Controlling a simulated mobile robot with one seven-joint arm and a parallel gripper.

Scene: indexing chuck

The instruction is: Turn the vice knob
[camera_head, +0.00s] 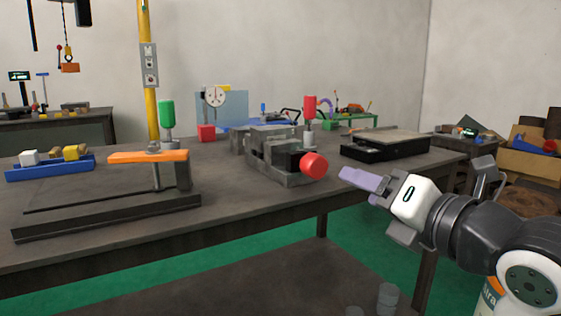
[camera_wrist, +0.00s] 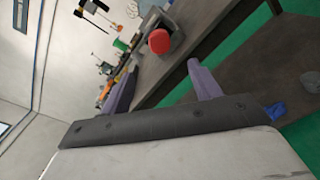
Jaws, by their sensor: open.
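The vice (camera_head: 270,150) is a grey metal block on the dark workbench, near the middle of the head view. Its round red knob (camera_head: 314,166) faces the front edge of the bench. In the wrist view the red knob (camera_wrist: 159,41) shows ahead, above the gap between the fingers. My gripper (camera_head: 367,184) is to the right of the knob and apart from it, past the bench's front edge. Its two purple fingers (camera_wrist: 162,82) are spread wide with nothing between them.
A black plate device (camera_head: 385,148) lies right of the vice. A red-handled clamp (camera_head: 310,110) stands just behind the knob. An orange-handled lever fixture (camera_head: 150,157) is at left, with a blue tray (camera_head: 50,172) beyond. The space between gripper and knob looks clear.

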